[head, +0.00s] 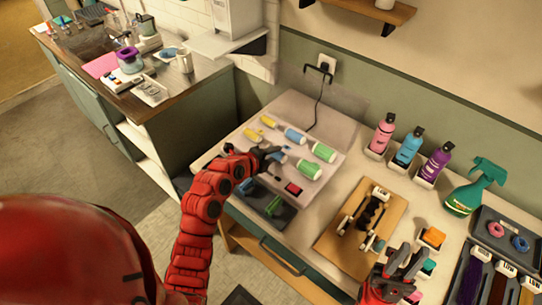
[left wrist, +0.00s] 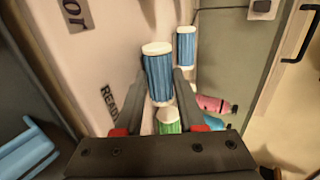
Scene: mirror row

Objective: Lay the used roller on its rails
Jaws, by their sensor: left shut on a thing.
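My left gripper (head: 268,152) is over the pale roller set (head: 243,146). In the left wrist view it is shut on a blue ribbed roller with white ends (left wrist: 158,76), held between the two fingers. In the head view the gripper mostly hides this roller. Another blue roller (head: 294,135), two green rollers (head: 323,152) (head: 308,170) and yellow rollers (head: 268,122) lie on the set. I cannot make out the rails, or whether the held roller touches the set. My right gripper (head: 402,262) is at the lower right; its fingers are unclear.
A dark tray (head: 258,206) with blue and green clips is at the set's front. A wooden board (head: 338,246) with dark items lies to the right. Pink (head: 383,134), blue and purple bottles and a green spray bottle (head: 472,190) stand behind. A cable runs to the wall socket.

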